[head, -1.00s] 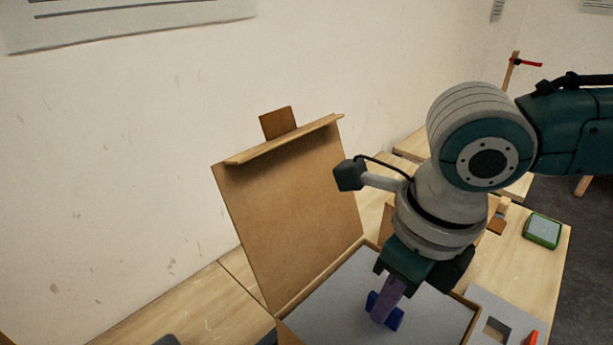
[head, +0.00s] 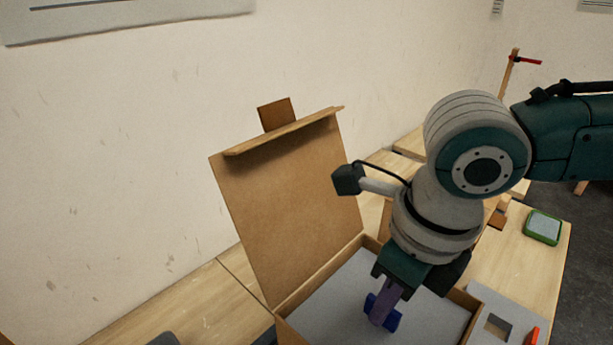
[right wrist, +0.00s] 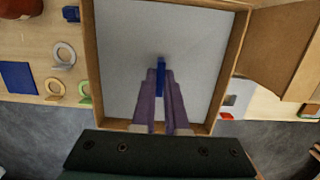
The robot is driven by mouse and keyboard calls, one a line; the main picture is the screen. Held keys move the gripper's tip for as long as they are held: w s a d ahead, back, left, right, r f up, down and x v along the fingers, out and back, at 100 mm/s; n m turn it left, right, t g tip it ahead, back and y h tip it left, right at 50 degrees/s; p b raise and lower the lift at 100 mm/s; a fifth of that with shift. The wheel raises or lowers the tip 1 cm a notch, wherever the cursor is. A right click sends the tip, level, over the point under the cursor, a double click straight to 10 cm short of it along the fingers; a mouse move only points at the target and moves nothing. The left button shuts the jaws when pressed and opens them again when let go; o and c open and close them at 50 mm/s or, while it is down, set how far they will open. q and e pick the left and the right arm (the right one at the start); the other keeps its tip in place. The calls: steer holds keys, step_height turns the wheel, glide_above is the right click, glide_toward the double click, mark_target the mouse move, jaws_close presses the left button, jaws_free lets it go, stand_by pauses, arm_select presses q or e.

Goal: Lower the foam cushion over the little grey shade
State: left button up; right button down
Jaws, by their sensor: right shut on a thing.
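The foam cushion (head: 340,292) is a flat pale grey slab with a blue grip piece (head: 392,321) on top. It lies level within the walls of an open cardboard box (head: 296,329) and nearly fills the opening; it also shows in the right wrist view (right wrist: 205,50). My right gripper (head: 381,307) points down with its purple fingers shut on the blue grip (right wrist: 160,77), near the cushion's middle. The little grey shade is not visible; the cushion covers the inside of the box. My left gripper is not in view.
The box lid (head: 285,200) stands open at the back left. A grey board with a square hole (head: 497,326) lies right of the box, and a green-rimmed block (head: 542,227) sits farther right. In the wrist view, several rings (right wrist: 64,55) and a blue square (right wrist: 18,77) lie beside the box.

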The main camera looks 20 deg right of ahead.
steer(key=shift+f, duration=0.2)
stand_by(0.4)
steer(key=shift+f+b, duration=0.4)
steer(key=shift+f, duration=0.25)
steer(key=shift+f, duration=0.15)
steer(key=shift+f+b, duration=0.55)
steer(key=shift+f, duration=0.35)
stand_by(0.5)
steer(key=shift+c, duration=2.3)
jaws_free()
